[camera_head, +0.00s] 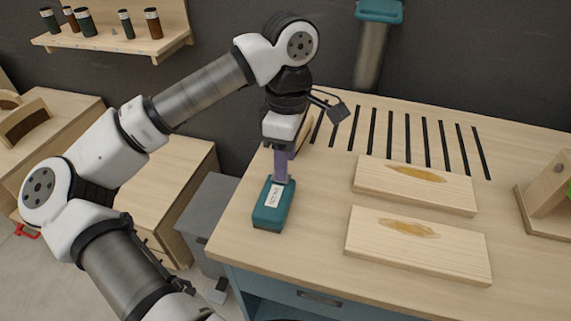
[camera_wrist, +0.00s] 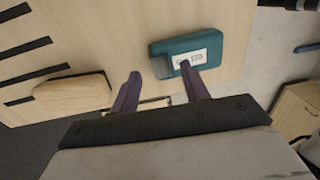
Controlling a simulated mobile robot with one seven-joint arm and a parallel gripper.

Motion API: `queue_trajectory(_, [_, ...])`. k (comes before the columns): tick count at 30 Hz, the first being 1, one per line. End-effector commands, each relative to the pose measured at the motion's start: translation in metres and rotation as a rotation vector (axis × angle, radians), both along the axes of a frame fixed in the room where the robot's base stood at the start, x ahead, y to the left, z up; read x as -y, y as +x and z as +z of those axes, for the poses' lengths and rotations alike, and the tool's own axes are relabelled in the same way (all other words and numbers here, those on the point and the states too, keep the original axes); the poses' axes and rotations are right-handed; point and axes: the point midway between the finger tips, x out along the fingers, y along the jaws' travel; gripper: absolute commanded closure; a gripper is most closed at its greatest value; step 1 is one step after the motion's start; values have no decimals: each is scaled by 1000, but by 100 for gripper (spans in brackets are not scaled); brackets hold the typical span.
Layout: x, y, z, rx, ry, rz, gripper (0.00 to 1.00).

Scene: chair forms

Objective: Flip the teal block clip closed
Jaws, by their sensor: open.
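The teal block (camera_head: 268,216) lies near the left edge of the bench with a white printed label on top. It also shows in the wrist view (camera_wrist: 232,44), with a dark grey notch at its left end. My gripper (camera_head: 281,177) points down over the block's far end. In the wrist view my gripper (camera_wrist: 160,70) has its two purple fingers apart with nothing held between them. The right fingertip overlaps the block's lower edge near the label; I cannot tell whether it touches. A thin metal bar (camera_wrist: 155,101) shows between the fingers. The clip itself is not clearly visible.
Two pale boards with amber patches, a far one (camera_head: 416,186) and a near one (camera_head: 419,246), lie to the right. Dark slots (camera_head: 407,137) line the back of the bench. A small wooden piece (camera_wrist: 72,94) lies left of the fingers. The bench front is clear.

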Motion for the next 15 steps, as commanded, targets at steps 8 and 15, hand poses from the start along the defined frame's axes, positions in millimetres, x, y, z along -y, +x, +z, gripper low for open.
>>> queue_trajectory(8, [2, 6, 64, 4, 4, 2, 55])
queue_trajectory(15, [3, 9, 102, 2, 3, 2, 55])
